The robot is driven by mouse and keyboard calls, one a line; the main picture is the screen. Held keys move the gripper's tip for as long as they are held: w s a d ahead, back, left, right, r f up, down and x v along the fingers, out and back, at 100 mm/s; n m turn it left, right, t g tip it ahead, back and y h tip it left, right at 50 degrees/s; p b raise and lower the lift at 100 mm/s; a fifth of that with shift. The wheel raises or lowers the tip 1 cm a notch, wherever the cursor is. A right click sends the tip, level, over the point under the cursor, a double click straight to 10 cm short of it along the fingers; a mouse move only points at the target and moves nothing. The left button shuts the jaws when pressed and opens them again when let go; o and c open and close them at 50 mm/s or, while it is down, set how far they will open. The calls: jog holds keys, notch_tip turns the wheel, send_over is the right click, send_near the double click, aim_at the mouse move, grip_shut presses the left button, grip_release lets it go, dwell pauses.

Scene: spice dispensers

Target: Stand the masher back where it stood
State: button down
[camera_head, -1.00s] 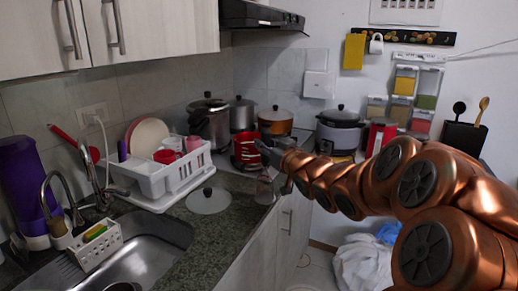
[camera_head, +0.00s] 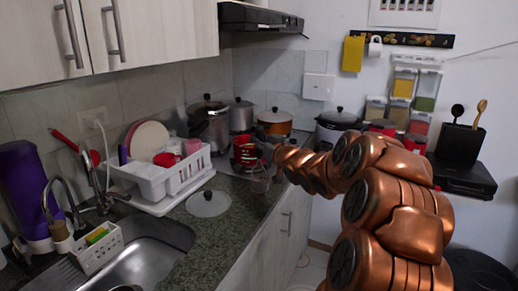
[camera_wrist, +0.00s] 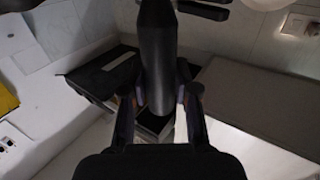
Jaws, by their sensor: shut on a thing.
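My gripper (camera_wrist: 160,108) is shut on a long dark handle, which I take to be the masher (camera_wrist: 157,55). In the wrist view the handle lies between the two fingers and runs up to the top edge. In the head view my gripper (camera_head: 264,142) is over the counter's right part, in front of the red canister (camera_head: 245,152). A small see-through shape (camera_head: 260,181) shows just below it; I cannot tell whether it is the masher's lower end or a separate glass. The masher's far end is not clear.
The dish rack (camera_head: 160,182) and a glass lid (camera_head: 208,204) are left of my gripper. Pots (camera_head: 274,122) and a rice cooker (camera_head: 338,130) stand behind. A black utensil holder (camera_head: 458,143) is at right. Bare counter (camera_head: 225,228) lies in front.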

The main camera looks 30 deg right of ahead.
aim_at(260, 158)
jog(key=shift+f, duration=1.6)
jog(key=c, duration=0.9)
grip_release()
jog(key=s, duration=0.4)
jog(key=s+b, duration=0.1)
jog(key=s, duration=0.7)
jog(key=shift+a+b, duration=0.25)
jog(key=shift+b, duration=0.05)
